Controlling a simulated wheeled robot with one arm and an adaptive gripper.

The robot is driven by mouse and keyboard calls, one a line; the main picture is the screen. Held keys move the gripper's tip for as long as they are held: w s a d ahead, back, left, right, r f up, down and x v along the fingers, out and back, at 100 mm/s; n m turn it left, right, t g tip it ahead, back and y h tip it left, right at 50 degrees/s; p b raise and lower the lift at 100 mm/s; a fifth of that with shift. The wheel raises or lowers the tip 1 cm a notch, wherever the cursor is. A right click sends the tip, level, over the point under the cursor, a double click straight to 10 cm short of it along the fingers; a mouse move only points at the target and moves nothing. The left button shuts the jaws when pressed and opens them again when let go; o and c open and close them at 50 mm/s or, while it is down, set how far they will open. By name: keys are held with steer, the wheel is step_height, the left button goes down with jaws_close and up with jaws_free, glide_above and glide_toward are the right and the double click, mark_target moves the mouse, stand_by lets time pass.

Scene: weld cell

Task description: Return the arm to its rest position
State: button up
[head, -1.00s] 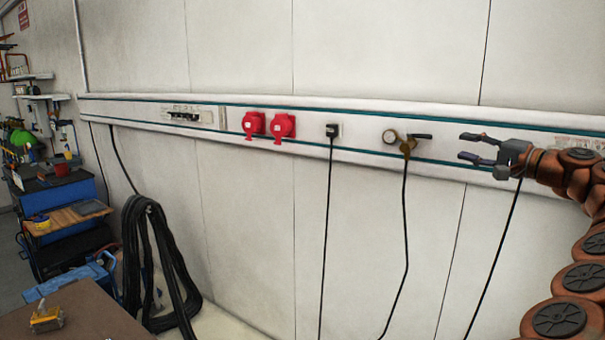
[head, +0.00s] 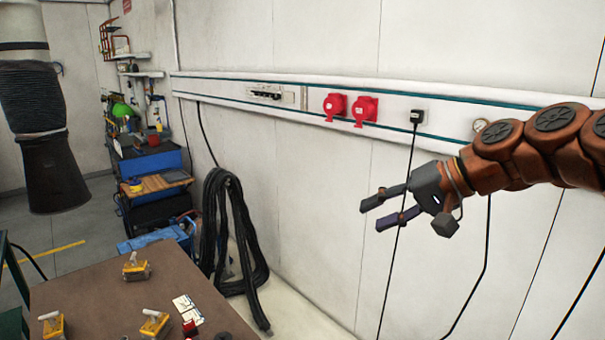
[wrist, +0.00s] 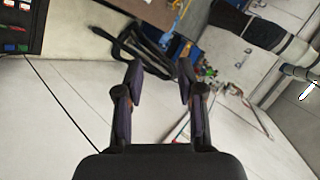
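My gripper (head: 382,211) is at the right of the head view, in front of the white wall and below the wall rail. Its fingers are apart with nothing between them, pointing left. My orange arm (head: 530,150) reaches in from the right edge. In the wrist view my gripper (wrist: 160,85) also shows its two dark fingers spread and empty. The gripper looks clear of the wall, though the distance is hard to judge.
The wall rail (head: 300,97) carries red sockets (head: 365,110), a black plug (head: 417,117) and a gauge (head: 480,125). Black hoses (head: 228,235) hang on the wall. A brown table (head: 100,285) with yellow-based items stands lower left. A dark extraction hood (head: 50,170) hangs upper left.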

steer(key=s+a+f+n+g+h, duration=0.1)
steer(key=s+a+f+g+h, duration=0.1)
steer(key=s+f, duration=0.5)
steer(key=s+a+f+n+g+h, duration=0.1)
steer(key=s+a+f+g+h, duration=0.15)
steer(key=s+f, duration=0.5)
steer(key=s+d+f+g+h, duration=0.1)
steer(key=s+d+f, duration=0.3)
steer(key=s, duration=0.4)
steer(key=s+d+f+g+h, duration=0.1)
steer(key=s+d+f+h, duration=0.3)
steer(key=s+f, duration=0.3)
steer(key=shift+s+d+f, duration=0.3)
steer(key=shift+s+d, duration=0.1)
steer(key=shift+d, duration=0.15)
steer(key=shift+d, duration=0.15)
